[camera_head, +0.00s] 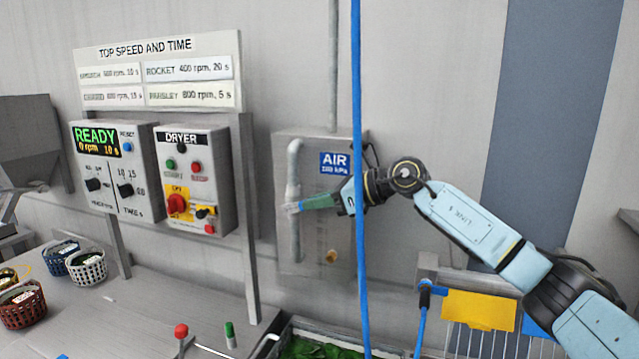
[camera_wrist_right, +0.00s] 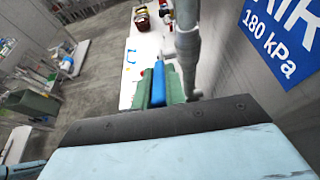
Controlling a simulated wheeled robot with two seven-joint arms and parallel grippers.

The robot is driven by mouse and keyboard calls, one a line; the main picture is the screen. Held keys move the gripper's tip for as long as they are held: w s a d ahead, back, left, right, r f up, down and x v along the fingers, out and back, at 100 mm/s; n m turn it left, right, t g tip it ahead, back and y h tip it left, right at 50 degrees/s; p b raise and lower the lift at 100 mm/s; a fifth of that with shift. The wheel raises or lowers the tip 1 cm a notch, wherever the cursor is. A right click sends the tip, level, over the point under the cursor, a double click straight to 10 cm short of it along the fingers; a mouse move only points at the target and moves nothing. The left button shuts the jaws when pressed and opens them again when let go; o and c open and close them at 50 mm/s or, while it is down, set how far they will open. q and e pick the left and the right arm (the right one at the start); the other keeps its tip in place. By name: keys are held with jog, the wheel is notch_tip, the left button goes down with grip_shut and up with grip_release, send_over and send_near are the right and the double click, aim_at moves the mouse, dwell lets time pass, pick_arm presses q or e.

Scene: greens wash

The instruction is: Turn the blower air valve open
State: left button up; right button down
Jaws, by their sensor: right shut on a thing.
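The air panel (camera_head: 308,255) is on the wall, with a grey vertical pipe (camera_head: 293,165) and a blue AIR sign (camera_head: 334,163) on it. My right gripper (camera_head: 300,206) is at the pipe, below and left of the sign. In the right wrist view its green fingers are shut on a blue valve handle (camera_wrist_right: 158,84) beside the grey pipe (camera_wrist_right: 187,45). The fingers hide most of the handle in the head view, so its exact angle is hard to tell. My left gripper is not in view.
A blue hose (camera_head: 359,90) hangs in front of my right wrist. A dryer box (camera_head: 205,150) and a READY control box (camera_head: 105,165) stand left of the panel. Baskets (camera_head: 88,268) sit on the counter at left. A tray of greens (camera_head: 310,345) is below.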

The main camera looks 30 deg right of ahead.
jog(key=p, duration=0.1)
jog(key=r+g+h+p, duration=0.1)
jog(key=p, duration=0.1)
jog(key=shift+w+a+r, duration=0.2)
jog(key=shift+r, duration=0.1)
pick_arm(q)
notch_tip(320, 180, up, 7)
jog(key=p, duration=0.2)
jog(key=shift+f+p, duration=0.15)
jog(key=shift+p, duration=0.15)
pick_arm(e)
jog(key=shift+w+a+r+g+h, duration=0.1)
jog(key=shift+w+a+g+h, duration=0.1)
jog(key=shift+g+h, duration=0.25)
jog(key=c, duration=1.4)
grip_release()
jog(key=shift+c, duration=0.2)
jog(key=shift+d, duration=0.1)
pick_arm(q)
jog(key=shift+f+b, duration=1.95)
pick_arm(e)
jog(key=v, duration=1.3)
jog(key=shift+s+r, duration=0.1)
jog(key=shift+r, duration=0.05)
jog(key=shift+c, duration=0.3)
